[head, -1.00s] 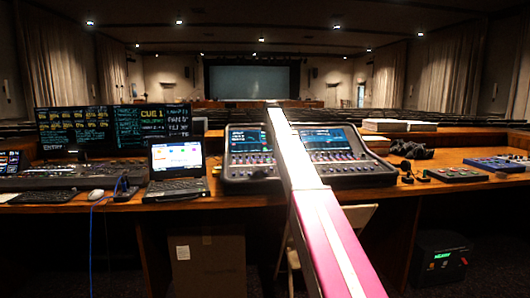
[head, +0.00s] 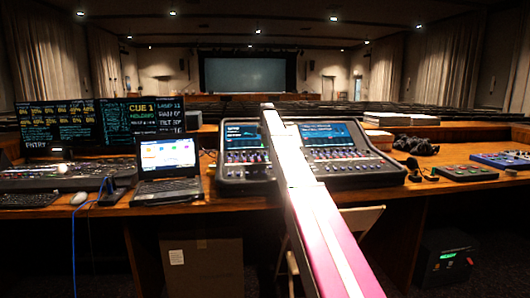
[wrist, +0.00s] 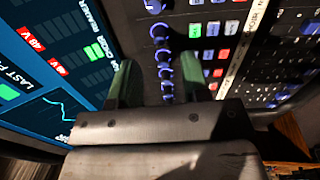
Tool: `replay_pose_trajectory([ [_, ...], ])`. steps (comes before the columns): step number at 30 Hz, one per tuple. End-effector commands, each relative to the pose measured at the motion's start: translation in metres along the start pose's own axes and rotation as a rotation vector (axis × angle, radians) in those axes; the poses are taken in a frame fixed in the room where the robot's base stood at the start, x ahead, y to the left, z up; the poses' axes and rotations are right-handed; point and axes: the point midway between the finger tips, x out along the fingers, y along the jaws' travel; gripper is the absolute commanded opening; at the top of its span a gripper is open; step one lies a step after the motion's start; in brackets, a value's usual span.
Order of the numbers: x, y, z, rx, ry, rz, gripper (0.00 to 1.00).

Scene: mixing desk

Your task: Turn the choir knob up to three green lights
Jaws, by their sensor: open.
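The mixing desk (head: 372,178) has two lit screens and rows of small coloured buttons. My arm reaches out over it and hides part of its middle. In the wrist view my gripper (wrist: 157,72) is open, its two fingers apart over the desk. A column of dark knobs with blue-violet rims (wrist: 160,56) runs between and beyond the fingers. I cannot tell which knob is the choir one, or whether a finger touches any knob. The desk's screen (wrist: 55,70) shows at left, with slanted labels, one seeming to read CHOIR, and small green blocks (wrist: 94,51) beside it, seemingly two.
A laptop (head: 168,160) and a mouse (head: 79,198) stand left of the desk. Stacked papers (head: 400,119), a dark bundle (head: 416,146) and small control boxes (head: 466,172) lie at right. A cardboard box (head: 203,266) stands below the table.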

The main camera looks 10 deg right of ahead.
Motion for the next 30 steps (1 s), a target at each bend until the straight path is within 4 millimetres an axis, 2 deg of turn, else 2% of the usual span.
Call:
replay_pose_trajectory([
  [3, 0.023, -0.001, 0.000, 0.000, 0.000, -0.001, 0.43],
  [9, 0.048, 0.000, 0.000, 0.000, 0.000, 0.000, 0.43],
  [19, 0.053, 0.000, 0.000, 0.000, 0.000, 0.001, 0.43],
  [23, 0.053, 0.000, 0.000, 0.000, 0.000, 0.001, 0.01],
  [30, 0.053, 0.000, 0.000, 0.006, 0.000, 0.001, 0.00],
])
